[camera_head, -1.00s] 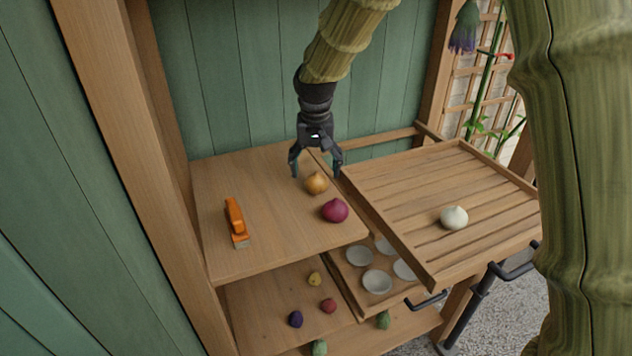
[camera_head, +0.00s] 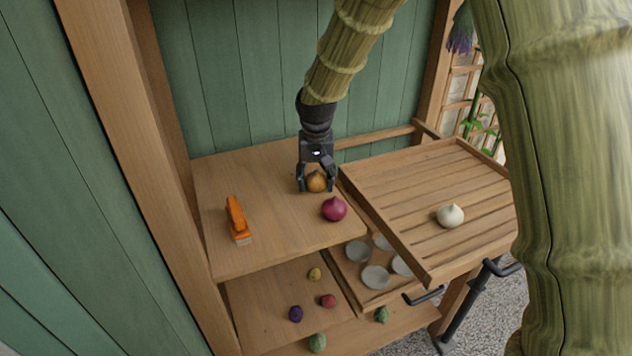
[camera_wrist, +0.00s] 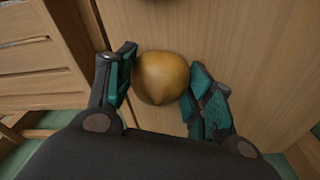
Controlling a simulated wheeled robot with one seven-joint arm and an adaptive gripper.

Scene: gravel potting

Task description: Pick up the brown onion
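The brown onion (camera_head: 317,182) sits on the upper wooden shelf, near its right side. It also shows in the wrist view (camera_wrist: 162,78), between the two teal-padded fingers. My gripper (camera_head: 317,186) points down over the onion with one finger on each side. In the wrist view my gripper (camera_wrist: 163,80) has both fingertips against the onion's sides, with no clear gap. The onion still appears to be at shelf level. Its upper part is partly hidden by my gripper in the head view.
A red onion (camera_head: 334,208) lies close in front of my gripper. An orange-handled brush (camera_head: 237,220) lies on the shelf's left. A slatted tray (camera_head: 400,215) with a white onion (camera_head: 450,215) stands to the right. A lower shelf (camera_head: 262,325) holds several small vegetables. The green wall is behind.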

